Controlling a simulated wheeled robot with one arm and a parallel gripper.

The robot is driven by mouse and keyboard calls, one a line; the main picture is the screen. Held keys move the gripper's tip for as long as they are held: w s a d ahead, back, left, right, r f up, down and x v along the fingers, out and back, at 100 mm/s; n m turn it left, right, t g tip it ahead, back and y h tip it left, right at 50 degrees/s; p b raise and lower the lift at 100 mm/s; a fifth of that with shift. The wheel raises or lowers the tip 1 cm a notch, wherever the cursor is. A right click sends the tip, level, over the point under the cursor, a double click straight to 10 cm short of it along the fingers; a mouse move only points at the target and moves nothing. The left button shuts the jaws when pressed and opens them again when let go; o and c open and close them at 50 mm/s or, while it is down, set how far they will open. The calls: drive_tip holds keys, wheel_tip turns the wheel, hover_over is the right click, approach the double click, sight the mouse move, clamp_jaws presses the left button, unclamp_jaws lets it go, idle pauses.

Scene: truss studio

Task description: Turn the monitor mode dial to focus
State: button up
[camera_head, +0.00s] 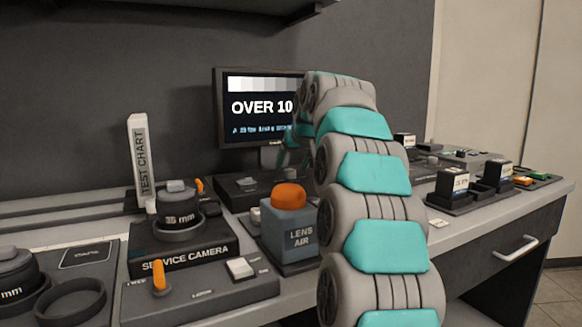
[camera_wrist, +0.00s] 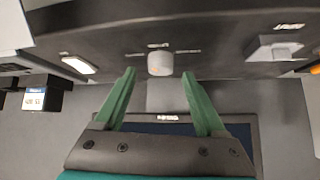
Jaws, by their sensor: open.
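The monitor (camera_head: 262,110) stands at the back of the bench, and its screen reads "OVER 10" below a row of grey bars. In the wrist view its dark lower frame (camera_wrist: 240,119) shows beneath my fingers. A pale round dial (camera_wrist: 160,63) sits on a dark panel, with small labels around it too blurred to read. My gripper (camera_wrist: 159,73) is open. Its two green fingertips are apart, one on either side of the dial in the picture; I cannot tell whether they touch it. In the head view my arm hides the dial and most of my gripper.
A grey lens air block (camera_head: 288,236) with an orange top stands left of my arm. The service camera (camera_head: 180,245) and test chart (camera_head: 141,160) are farther left. A grey blocky control (camera_wrist: 274,47) is right of the dial in the wrist view.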

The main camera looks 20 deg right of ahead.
drive_tip(key=shift+x, duration=1)
clamp_jaws()
